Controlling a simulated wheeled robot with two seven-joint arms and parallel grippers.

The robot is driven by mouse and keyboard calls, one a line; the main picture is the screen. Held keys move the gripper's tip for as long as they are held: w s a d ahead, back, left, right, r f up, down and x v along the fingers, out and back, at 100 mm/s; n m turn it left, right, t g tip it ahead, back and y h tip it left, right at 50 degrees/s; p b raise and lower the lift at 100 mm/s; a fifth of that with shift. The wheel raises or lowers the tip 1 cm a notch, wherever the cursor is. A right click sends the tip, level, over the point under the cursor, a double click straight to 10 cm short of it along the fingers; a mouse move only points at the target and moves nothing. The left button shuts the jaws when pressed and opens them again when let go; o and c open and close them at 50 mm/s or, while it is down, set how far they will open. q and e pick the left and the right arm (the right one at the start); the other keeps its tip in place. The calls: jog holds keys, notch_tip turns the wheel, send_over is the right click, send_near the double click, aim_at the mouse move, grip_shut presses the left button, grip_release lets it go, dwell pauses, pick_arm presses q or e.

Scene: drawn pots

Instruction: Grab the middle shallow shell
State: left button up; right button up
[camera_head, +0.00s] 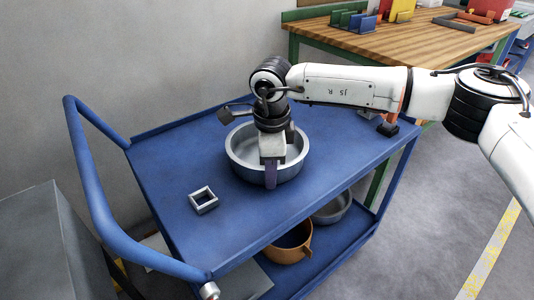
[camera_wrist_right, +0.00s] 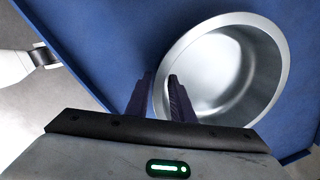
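A round, shallow silver metal shell (camera_head: 240,158) stands upright on the top of the blue cart. It also shows in the right wrist view (camera_wrist_right: 265,60), open side up and empty. My right gripper (camera_head: 270,172) points down at the shell's near rim. In the right wrist view my right gripper (camera_wrist_right: 160,80) has one dark finger outside the wall and one over the inside, with the rim between them. A small gap shows between the fingers, so they look open. Contact with the wall is unclear. My left gripper is not in view.
A small square metal frame (camera_head: 203,200) lies on the blue cart top (camera_head: 165,160), left of the shell. An orange pot (camera_head: 288,246) and a grey pan (camera_head: 333,208) are on the lower shelf. The cart's handle (camera_head: 88,185) rises at the left. A wooden bench (camera_head: 400,45) stands behind.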

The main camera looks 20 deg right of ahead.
grip_shut()
notch_tip(320, 180, up, 10)
jog(key=shift+r, duration=0.1)
dwell(0.4)
